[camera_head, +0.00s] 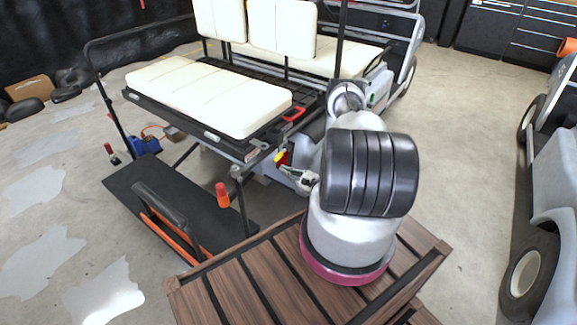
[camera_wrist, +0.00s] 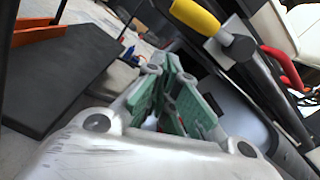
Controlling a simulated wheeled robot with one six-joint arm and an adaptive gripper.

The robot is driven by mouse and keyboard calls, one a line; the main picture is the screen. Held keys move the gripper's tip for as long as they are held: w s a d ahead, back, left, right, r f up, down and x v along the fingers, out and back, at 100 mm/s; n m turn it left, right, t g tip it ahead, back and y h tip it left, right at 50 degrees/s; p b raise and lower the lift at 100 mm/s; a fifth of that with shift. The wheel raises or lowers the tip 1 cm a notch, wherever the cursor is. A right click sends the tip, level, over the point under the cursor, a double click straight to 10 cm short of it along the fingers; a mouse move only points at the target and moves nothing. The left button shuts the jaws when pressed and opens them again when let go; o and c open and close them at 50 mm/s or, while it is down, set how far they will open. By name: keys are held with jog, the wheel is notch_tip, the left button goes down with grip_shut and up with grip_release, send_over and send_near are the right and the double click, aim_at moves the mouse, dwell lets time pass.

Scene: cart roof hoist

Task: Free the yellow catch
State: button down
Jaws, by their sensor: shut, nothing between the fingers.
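The yellow catch (camera_wrist: 196,16) shows large at the top of the wrist view, with a yellow grip on a dark bar beside a grey metal block. In the head view the yellow catch (camera_head: 280,158) is small, under the front corner of the cream seat. My gripper (camera_head: 286,170) is just below it in the head view. In the wrist view my gripper (camera_wrist: 163,88) has green-padded fingers, shut and empty. The catch lies above and to the right of the fingers there, apart from them. My arm hides part of the cart behind it.
A red handle (camera_head: 294,114) sits on the seat edge, right of the catch. An orange cup-like object (camera_head: 222,195) stands on the black footplate (camera_head: 125,190). A slatted wooden deck (camera_head: 250,285) lies in front. A blue item (camera_head: 146,146) is at left.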

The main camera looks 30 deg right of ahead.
jog(key=f+v, duration=0.1)
jog(key=v, duration=0.9)
jog(key=shift+s+d, duration=0.1)
